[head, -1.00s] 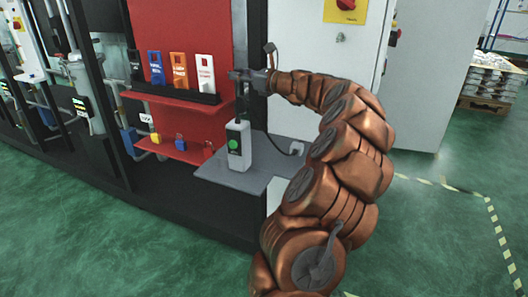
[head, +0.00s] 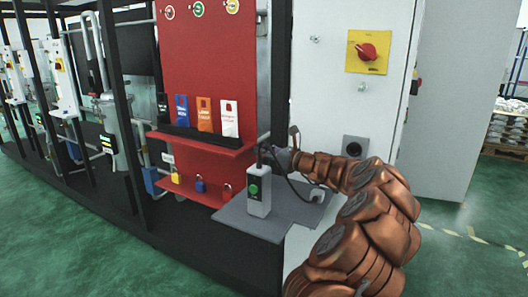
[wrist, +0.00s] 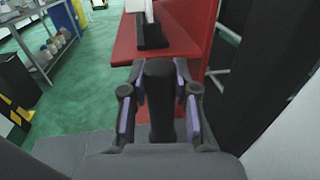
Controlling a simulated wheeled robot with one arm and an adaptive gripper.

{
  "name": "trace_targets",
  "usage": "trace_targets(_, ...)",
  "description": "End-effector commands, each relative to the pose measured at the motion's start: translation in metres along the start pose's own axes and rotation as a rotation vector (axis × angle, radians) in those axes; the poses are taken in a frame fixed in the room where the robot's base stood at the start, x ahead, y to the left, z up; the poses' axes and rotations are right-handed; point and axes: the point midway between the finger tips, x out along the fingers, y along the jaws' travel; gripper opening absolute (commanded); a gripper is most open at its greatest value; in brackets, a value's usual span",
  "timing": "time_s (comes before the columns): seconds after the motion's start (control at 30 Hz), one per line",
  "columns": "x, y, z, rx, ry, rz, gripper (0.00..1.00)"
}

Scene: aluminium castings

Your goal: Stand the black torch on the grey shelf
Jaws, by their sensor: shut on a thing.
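The black torch (wrist: 160,78) is a dark upright cylinder between the purple-padded fingers of my gripper (wrist: 160,103) in the wrist view. My gripper is shut on it.
The white box (head: 259,192) stands on the grey shelf with a dark cable behind it. A red shelf (head: 200,144) holding several labelled cards adjoins at the left, with padlocks hanging below. A grey cabinet (head: 335,75) stands behind. The shelf's front right part is bare.

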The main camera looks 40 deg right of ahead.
Motion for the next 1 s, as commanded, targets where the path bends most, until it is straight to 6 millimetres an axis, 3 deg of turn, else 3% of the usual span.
trace_targets(0.27,0.000,0.000,-0.001,-0.001,-0.001,0.000,0.00)
trace_targets(0.3,0.000,0.000,-0.001,-0.001,-0.001,0.000,0.31)
trace_targets(0.53,0.000,0.000,-0.001,-0.001,-0.001,0.000,0.54)
trace_targets(0.9,0.000,0.000,0.002,-0.003,0.000,0.000,0.54)
trace_targets(1.0,-0.012,-0.001,0.003,-0.002,-0.002,-0.003,0.54)
